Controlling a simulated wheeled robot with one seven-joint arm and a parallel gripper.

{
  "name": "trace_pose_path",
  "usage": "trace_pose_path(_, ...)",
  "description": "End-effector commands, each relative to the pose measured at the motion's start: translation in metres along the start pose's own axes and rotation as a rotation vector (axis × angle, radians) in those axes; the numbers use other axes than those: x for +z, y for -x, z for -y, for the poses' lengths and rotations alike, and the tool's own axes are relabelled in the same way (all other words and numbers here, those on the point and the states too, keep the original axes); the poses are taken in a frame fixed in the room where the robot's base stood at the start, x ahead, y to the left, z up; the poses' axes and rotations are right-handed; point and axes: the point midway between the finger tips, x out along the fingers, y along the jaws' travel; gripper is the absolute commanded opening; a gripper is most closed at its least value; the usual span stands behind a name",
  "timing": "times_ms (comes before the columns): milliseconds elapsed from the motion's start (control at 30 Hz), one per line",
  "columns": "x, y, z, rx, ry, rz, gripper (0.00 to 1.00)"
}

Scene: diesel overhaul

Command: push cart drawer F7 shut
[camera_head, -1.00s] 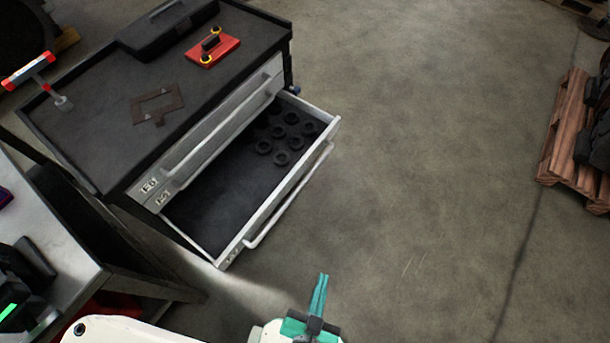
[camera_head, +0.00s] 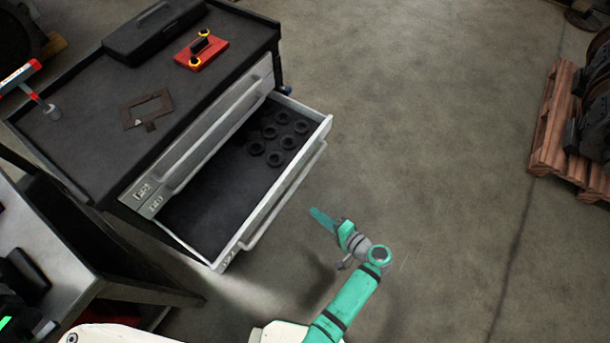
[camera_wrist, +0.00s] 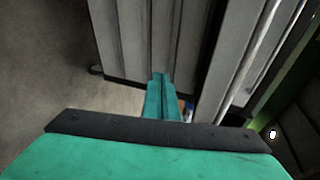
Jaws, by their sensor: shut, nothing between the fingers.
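The tool cart stands at the upper left in the head view, with one drawer (camera_head: 222,268) pulled well out. The label on its front is too blurred to read surely. The drawer has a pale front with a bar handle (camera_head: 285,200) and a dark floor, and several dark rings (camera_head: 275,152) lie at its far end. My gripper (camera_head: 318,215) is shut and empty. It is in front of the drawer, to the right of the handle and apart from it. In the wrist view the shut fingers (camera_wrist: 161,85) point toward pale grey panels (camera_wrist: 150,40).
On the cart top (camera_head: 85,140) lie a black case (camera_head: 150,28), a red block with yellow parts (camera_head: 201,52) and a brown flat plate (camera_head: 146,108). A workbench (camera_head: 50,255) stands at the lower left. A wooden pallet (camera_head: 552,125) is at the right. The floor between is clear.

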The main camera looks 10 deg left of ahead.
Motion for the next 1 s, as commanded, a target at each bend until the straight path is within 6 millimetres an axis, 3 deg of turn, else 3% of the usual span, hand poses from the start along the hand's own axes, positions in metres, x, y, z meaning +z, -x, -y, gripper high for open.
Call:
trace_pose_path(33, -0.018, 0.009, 0.016, -0.057, 0.006, 0.03, 0.0)
trace_pose_path(200, -0.048, 0.04, 0.06, -0.213, 0.037, 0.132, 0.0)
trace_pose_path(333, -0.059, 0.059, 0.079, -0.28, 0.06, 0.177, 0.0)
trace_pose_path(467, -0.062, 0.064, 0.087, -0.307, 0.07, 0.197, 0.0)
trace_pose_path(667, -0.056, 0.044, 0.094, -0.31, 0.072, 0.202, 0.0)
trace_pose_path(1000, -0.043, -0.015, 0.112, -0.308, 0.071, 0.202, 0.0)
